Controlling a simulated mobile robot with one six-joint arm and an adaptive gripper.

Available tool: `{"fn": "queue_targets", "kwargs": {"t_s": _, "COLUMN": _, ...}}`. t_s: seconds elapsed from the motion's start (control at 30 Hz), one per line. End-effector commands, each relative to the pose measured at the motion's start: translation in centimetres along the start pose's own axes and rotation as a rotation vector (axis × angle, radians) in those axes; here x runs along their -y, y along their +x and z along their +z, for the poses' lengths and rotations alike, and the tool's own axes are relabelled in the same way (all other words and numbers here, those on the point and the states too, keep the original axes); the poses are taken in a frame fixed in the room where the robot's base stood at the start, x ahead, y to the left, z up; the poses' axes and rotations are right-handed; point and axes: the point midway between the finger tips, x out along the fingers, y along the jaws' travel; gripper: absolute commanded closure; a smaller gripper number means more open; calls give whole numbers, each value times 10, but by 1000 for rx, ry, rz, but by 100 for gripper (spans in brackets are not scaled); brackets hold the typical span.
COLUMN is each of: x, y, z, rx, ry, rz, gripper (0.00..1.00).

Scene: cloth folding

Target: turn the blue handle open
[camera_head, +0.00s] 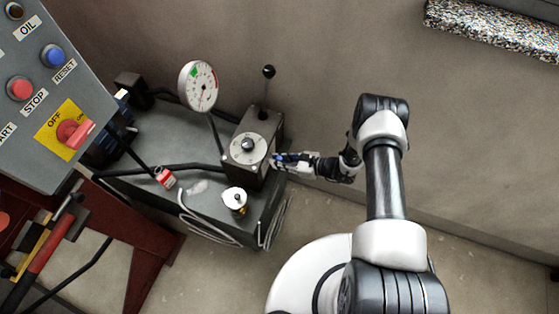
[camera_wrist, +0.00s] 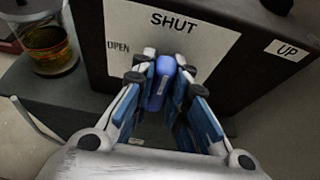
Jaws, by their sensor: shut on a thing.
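The blue handle (camera_wrist: 160,83) shows in the wrist view, in front of a white plate (camera_wrist: 150,40) on a dark box. The plate reads "SHUT" at the top and "OPEN" at the left. The handle's upper end lies below the word SHUT, right of OPEN. My gripper (camera_wrist: 164,76) has its blue-padded fingers on both sides of the handle and is shut on it. In the head view my gripper (camera_head: 288,161) is at the right side of the dark box (camera_head: 263,133). The handle cannot be clearly told from the fingers there.
A dial gauge (camera_head: 198,86) and a black-knobbed lever (camera_head: 268,72) stand near the box. A small jar (camera_head: 235,199) sits on the bench, also in the wrist view (camera_wrist: 45,47). A grey control panel (camera_head: 50,90) is at the left. Floor right of the bench is clear.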

Motion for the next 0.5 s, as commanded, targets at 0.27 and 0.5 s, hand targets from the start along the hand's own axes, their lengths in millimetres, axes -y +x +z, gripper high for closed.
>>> {"fn": "queue_targets", "kwargs": {"t_s": 0.27, "x": -3, "y": 0, "z": 0, "rx": -1, "ry": -106, "rz": -44, "gripper": 100}}
{"fn": "queue_targets", "kwargs": {"t_s": 0.5, "x": -6, "y": 0, "z": -1, "rx": -1, "ry": -294, "rz": -122, "gripper": 100}}
